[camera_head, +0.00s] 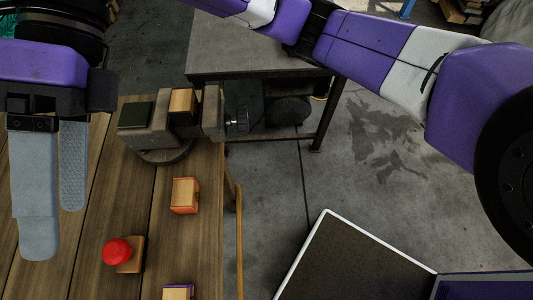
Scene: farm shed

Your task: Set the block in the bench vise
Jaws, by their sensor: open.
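The grey bench vise (158,125) is mounted near the far right edge of the wooden bench. A block with a light wooden top and dark sides (183,101) sits between its two jaws; whether both jaws touch it is hard to tell. My gripper (56,228) is at the left of the view, to the left of the vise and apart from it. Its two grey fingers are spread, with nothing seen between them. My wrist hides the far left part of the bench.
On the bench (100,220) lie a wooden block with orange sides (185,195), a wooden piece (131,256) with a red round top (117,251), and a purple-edged block (178,292) cut off below. A grey table (255,50) stands behind.

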